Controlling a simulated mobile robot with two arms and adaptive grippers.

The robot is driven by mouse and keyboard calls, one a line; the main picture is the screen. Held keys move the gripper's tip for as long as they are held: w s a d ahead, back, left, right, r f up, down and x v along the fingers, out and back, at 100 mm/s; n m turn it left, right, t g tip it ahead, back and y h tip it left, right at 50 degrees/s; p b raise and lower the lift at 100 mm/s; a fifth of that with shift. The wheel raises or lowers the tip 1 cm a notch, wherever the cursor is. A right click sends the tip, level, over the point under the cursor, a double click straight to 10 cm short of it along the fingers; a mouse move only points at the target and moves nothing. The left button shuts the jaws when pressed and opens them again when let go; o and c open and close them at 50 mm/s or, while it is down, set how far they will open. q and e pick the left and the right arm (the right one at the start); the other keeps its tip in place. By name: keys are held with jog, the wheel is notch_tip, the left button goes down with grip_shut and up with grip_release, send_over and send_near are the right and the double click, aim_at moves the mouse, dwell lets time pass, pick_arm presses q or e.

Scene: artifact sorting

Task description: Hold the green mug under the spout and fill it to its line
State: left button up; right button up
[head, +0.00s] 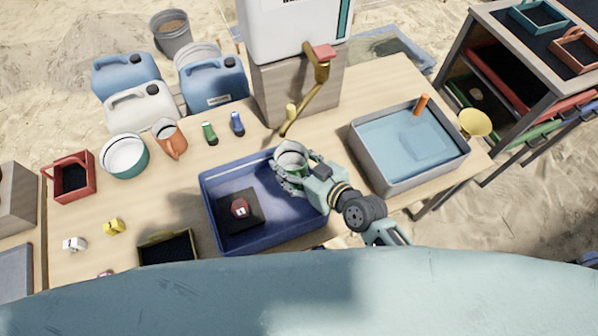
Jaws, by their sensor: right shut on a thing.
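The green mug (292,159) is upright, with its pale inside showing, over the back right part of the blue tub (207,185). My right gripper (291,175) is shut around the mug from the front right and hides much of its outside. The brass spout (303,108) slopes down from the tap with the red handle (322,52) on the white tank (285,25). Its lower end shows just above the mug's rim in the picture. I cannot make out a stream, the water level or the fill line. My left gripper is not in view.
A dark block with a red piece (240,207) sits in the blue tub. A grey basin of water (366,158) stands to the right.

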aim_at(288, 148)
jog(key=shift+w+a+b, duration=0.2)
jog(key=shift+w+a, duration=0.1)
jog(key=shift+w, duration=0.6)
jog(key=shift+w+a+b, duration=0.2)
jog(key=shift+w+a, duration=0.1)
jog(key=shift+w, duration=0.55)
jog(key=shift+w+a+b, duration=0.2)
jog(key=shift+w+a, duration=0.1)
jog(key=shift+w, duration=0.6)
